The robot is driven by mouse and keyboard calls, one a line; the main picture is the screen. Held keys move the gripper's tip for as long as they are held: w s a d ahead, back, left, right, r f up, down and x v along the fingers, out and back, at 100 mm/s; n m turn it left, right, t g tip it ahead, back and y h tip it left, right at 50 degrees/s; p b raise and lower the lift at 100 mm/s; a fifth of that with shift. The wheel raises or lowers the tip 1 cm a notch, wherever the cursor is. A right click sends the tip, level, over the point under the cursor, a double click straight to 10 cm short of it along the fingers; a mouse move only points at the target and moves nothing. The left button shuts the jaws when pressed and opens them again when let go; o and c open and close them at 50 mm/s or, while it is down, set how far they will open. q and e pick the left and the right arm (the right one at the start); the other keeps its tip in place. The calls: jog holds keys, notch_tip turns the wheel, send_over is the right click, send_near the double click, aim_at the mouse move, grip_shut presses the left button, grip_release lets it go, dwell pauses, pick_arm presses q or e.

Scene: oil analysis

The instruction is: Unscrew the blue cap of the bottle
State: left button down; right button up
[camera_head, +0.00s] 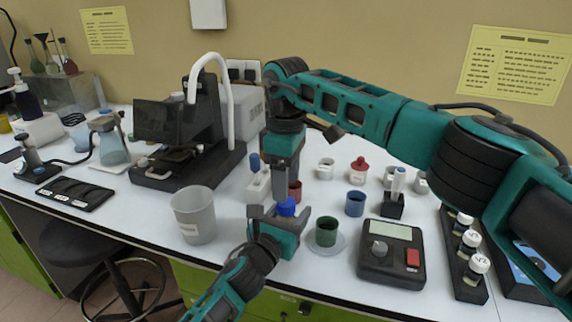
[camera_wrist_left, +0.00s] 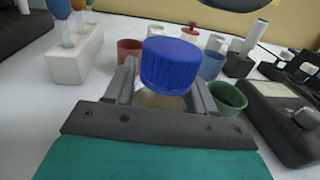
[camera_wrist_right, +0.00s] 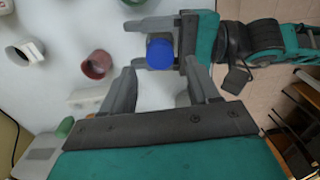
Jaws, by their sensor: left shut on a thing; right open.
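The blue cap (camera_wrist_left: 170,65) sits on top of the bottle (camera_wrist_left: 160,99), which shows only as a pale strip below the cap in the left wrist view. My left gripper (camera_head: 276,216) is shut on the bottle below the cap; its fingers stand on both sides of it in the left wrist view. The cap also shows in the head view (camera_head: 286,207). My right gripper (camera_wrist_right: 160,82) points down from above, its fingers open and empty. In the right wrist view the cap (camera_wrist_right: 160,54) lies beyond the fingertips, apart from them.
A grey beaker (camera_head: 194,215) stands left of the grippers. A green cup (camera_head: 326,232) on a dish, a blue cup (camera_head: 355,203) and a scale (camera_head: 390,254) stand to the right. A white holder (camera_head: 258,187) and a red cup (camera_head: 295,191) are close behind.

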jog(key=shift+f, duration=2.3)
